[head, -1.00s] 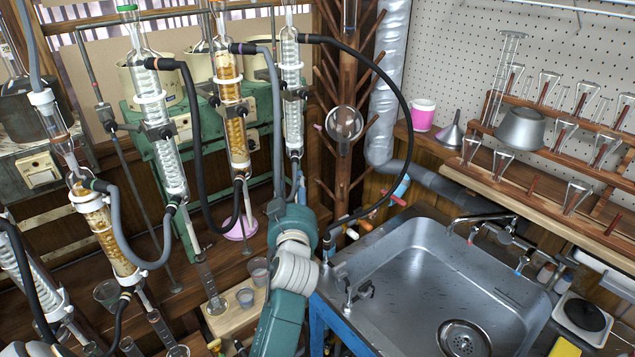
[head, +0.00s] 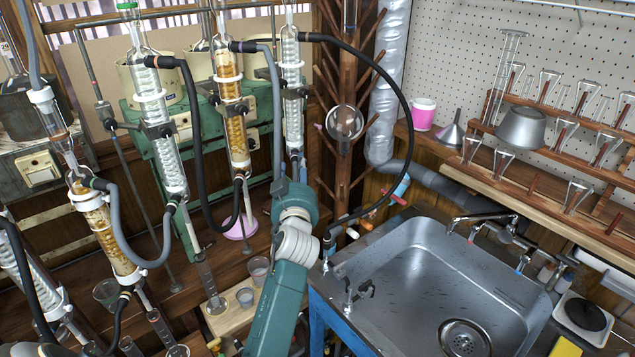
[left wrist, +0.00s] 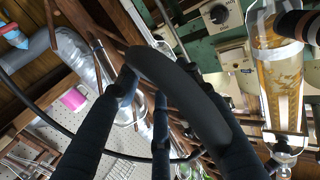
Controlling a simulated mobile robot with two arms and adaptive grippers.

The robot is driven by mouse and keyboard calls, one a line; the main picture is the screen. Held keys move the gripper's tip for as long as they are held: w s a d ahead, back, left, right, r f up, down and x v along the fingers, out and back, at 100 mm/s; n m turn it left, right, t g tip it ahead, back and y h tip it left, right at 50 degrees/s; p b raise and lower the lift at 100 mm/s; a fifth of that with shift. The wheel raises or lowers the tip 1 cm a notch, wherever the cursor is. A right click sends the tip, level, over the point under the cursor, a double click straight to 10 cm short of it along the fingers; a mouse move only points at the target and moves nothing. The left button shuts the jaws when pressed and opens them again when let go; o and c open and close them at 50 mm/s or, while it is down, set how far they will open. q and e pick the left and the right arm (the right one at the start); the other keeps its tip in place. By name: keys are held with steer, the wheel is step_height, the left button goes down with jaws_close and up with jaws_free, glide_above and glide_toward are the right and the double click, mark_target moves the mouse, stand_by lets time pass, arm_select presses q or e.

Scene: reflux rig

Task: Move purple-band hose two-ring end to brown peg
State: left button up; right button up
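The purple-band hose (head: 276,110) is grey. Its purple-banded end (head: 238,47) is at the top of the amber-filled condenser (head: 230,100), and it hangs down behind my left arm. Its two-ring end is not clear in either view. My left gripper (left wrist: 165,88) is mostly hidden behind its own wrist in the head view. In the left wrist view its dark fingers lie around a thick dark hose section (left wrist: 180,92) that curves across them. It is unclear whether they press on it. I cannot pick out the brown peg. My right gripper is out of view.
A black hose (head: 408,110) loops from the right condenser (head: 291,90) to the sink side. The sink (head: 400,260) is right of my arm. A wooden peg rack (head: 346,165) stands behind. Glassware and condensers crowd the left.

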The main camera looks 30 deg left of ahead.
mark_target(295, 163)
arm_select(q)
steer(key=b+x, duration=0.1)
steer(key=x, duration=0.2)
steer(key=shift+w, duration=0.15)
steer(key=shift+w+a, duration=0.35)
steer(key=shift+w, duration=0.05)
steer(key=shift+b, duration=0.3)
stand_by(0.5)
jaws_close()
steer(key=shift+s+d, duration=0.1)
steer(key=shift+s, duration=0.05)
steer(key=shift+p+v, duration=0.65)
steer(key=shift+v, duration=2.2)
